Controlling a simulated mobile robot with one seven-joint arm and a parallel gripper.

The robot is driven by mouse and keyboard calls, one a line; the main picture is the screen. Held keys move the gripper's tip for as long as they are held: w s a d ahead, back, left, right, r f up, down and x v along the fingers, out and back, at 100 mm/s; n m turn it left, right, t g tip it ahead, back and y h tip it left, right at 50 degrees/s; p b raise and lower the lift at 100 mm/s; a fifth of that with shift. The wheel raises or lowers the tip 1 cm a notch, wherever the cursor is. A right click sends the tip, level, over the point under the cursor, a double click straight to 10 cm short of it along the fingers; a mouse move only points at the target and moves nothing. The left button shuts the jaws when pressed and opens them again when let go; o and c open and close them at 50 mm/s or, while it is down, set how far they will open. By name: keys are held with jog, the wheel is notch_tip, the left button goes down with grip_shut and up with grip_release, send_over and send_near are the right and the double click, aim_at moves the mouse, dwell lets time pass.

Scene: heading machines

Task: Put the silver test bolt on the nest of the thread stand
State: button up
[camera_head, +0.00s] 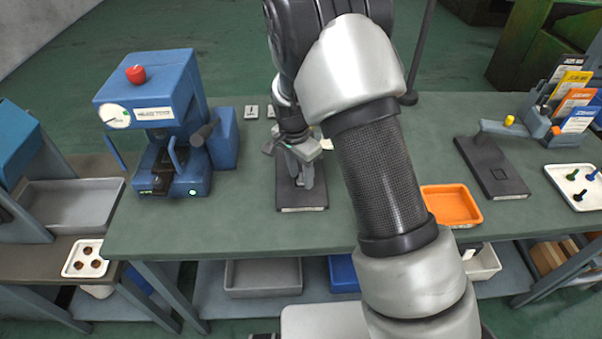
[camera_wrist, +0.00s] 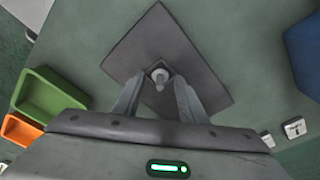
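A dark flat stand plate (camera_head: 288,203) lies on the green bench below my gripper (camera_head: 303,178); it also shows in the wrist view (camera_wrist: 205,62). I cannot read a name on it. A silver bolt (camera_wrist: 160,76) sits in the small nest (camera_wrist: 150,70) near the middle of this plate, its pale round end facing up. My gripper (camera_wrist: 158,88) is open, one finger on each side of the bolt, with visible gaps between. In the head view my gripper hides the bolt and nest.
A blue press-like machine (camera_head: 165,120) stands left on the bench. Right are an orange tray (camera_head: 452,204), another dark stand (camera_head: 488,165) with a square nest, a card rack (camera_head: 548,122) and a white tray (camera_head: 577,203) with coloured bolts. A green tray (camera_wrist: 48,95) shows in the wrist view.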

notch_tip(320, 180, up, 12)
jog(key=s+a, duration=0.1)
jog(key=s+d+r+n+t+y, duration=0.2)
jog(key=s+d+r+n, duration=0.3)
jog(key=s+r, duration=0.6)
jog(key=s+d+r+n+t, duration=0.1)
jog(key=s+d+r+n, duration=0.1)
jog(key=s, duration=0.5)
jog(key=s+d+r+n+t, duration=0.1)
jog(key=s+d+r+n, duration=0.2)
jog(key=s, duration=0.4)
jog(key=shift+d+r+t+h, duration=0.4)
jog(key=shift+d, duration=0.45)
